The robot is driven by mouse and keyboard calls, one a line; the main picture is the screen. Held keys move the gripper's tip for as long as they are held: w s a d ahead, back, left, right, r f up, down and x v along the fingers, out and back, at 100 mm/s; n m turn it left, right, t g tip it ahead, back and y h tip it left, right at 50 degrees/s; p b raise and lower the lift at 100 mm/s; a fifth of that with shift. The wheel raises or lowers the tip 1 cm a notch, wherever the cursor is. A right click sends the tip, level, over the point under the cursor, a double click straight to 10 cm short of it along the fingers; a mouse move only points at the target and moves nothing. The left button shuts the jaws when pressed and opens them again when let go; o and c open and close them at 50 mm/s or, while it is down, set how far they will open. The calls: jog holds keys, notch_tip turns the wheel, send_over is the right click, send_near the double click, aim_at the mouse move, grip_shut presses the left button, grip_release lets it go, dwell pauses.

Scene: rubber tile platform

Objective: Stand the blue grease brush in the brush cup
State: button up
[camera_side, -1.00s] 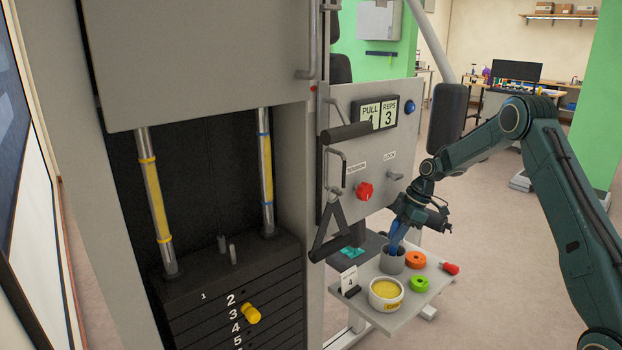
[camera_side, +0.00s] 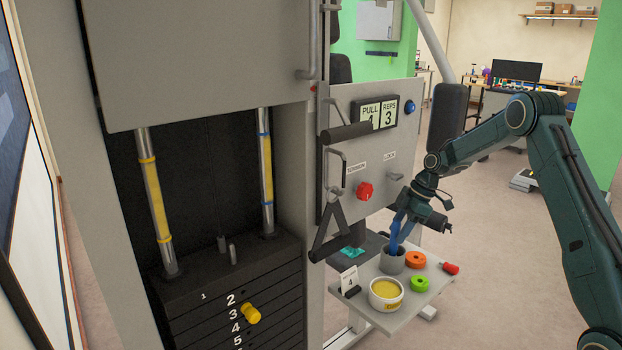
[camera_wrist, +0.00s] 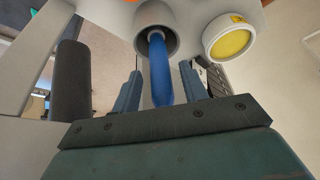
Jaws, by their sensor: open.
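The blue grease brush (camera_side: 394,237) stands in the grey brush cup (camera_side: 391,262) on the small tray, its lower end hidden inside the cup and its handle tilted slightly. In the wrist view the brush (camera_wrist: 160,78) runs from the mouth of the cup (camera_wrist: 142,42) toward me, between my fingers. My gripper (camera_wrist: 161,72) is open, with a gap visible on each side of the handle. In the side view my gripper (camera_side: 401,215) is above the cup, around the upper handle.
A small numbered card (camera_side: 349,278) stands at left. The machine panel (camera_side: 385,165) rises behind.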

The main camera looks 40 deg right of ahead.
jog(key=v, duration=1.1)
jog(key=shift+r, duration=0.25)
jog(key=s+a+r+m+h, duration=0.1)
jog(key=s+a+r+m, duration=0.1)
jog(key=s+a+r, duration=0.3)
jog(key=s+a+r+m+t+h, duration=0.1)
jog(key=s+a+r, duration=0.15)
jog(key=a, duration=0.45)
jog(key=s+a+r+m, duration=0.2)
jog(key=a+r, duration=0.3)
jog(key=a, duration=0.2)
jog(key=s+a+f+m+t+h, duration=0.1)
jog(key=s+a+m, duration=0.2)
jog(key=s, duration=0.6)
jog(key=s+a+f+m, duration=0.1)
jog(key=s+a+m, duration=0.1)
jog(key=s, duration=0.8)
jog(key=shift+a+m+t+h, duration=0.4)
jog(key=shift+a, duration=0.2)
